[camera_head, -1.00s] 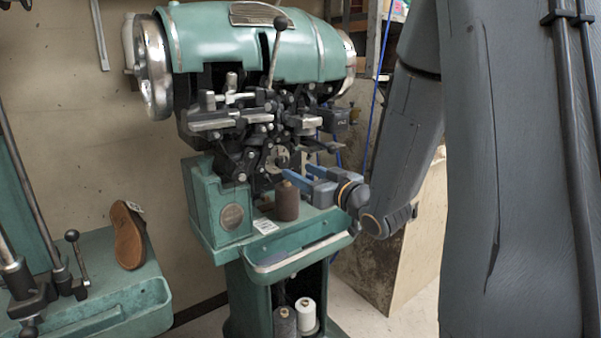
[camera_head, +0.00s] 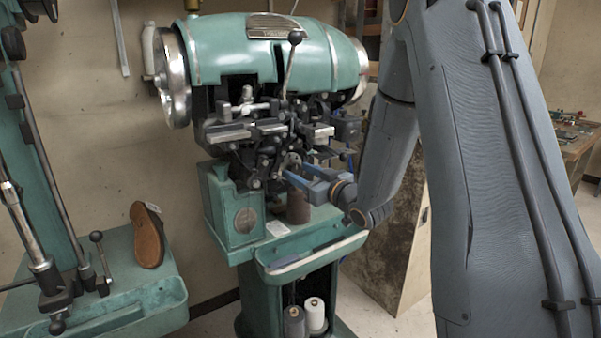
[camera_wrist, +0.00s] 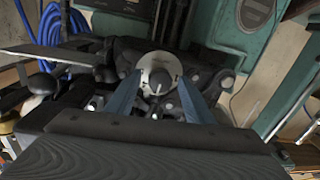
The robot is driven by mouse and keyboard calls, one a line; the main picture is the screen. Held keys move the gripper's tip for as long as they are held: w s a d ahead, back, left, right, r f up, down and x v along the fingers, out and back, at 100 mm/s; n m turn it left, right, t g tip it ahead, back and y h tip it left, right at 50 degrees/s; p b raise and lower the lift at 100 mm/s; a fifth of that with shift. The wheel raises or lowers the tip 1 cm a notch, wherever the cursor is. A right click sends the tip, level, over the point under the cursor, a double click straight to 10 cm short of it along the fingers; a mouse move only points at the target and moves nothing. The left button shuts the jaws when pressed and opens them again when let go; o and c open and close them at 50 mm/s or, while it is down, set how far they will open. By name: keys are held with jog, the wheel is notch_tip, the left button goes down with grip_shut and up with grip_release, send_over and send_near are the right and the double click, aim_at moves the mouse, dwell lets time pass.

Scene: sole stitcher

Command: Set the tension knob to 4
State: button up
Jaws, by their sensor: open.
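The tension knob (camera_wrist: 158,86) is a small dark knob with a pale pointer-like mark, in front of a round light metal dial plate (camera_wrist: 160,62). Numbers on the dial are too small to read. In the head view the dial (camera_head: 291,160) is a small grey disc low in the stitcher's black mechanism. My gripper (camera_wrist: 158,82) is open, its two blue fingers on the left and right of the knob in the wrist view. Contact with the knob cannot be told. In the head view my gripper (camera_head: 293,176) points left at the mechanism, just in front of the dial.
The green stitcher (camera_head: 265,55) has a long lever (camera_head: 290,62) and dark linkages close around the dial. A brown thread spool (camera_head: 298,208) stands on its shelf below my gripper. A second green machine (camera_head: 130,290) with a brown sole (camera_head: 147,238) stands at left.

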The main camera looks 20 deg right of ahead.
jog(key=c, duration=1)
jog(key=shift+c, duration=0.2)
jog(key=shift+m, duration=0.4)
jog(key=m+p, duration=0.1)
jog(key=m, duration=0.2)
jog(key=shift+f+m, duration=0.1)
jog(key=shift+m, duration=0.2)
jog(key=shift+a+m+t+p, duration=0.1)
jog(key=shift+m+t+p, duration=0.4)
jog(key=shift+m, duration=1.2)
jog(key=o, duration=1)
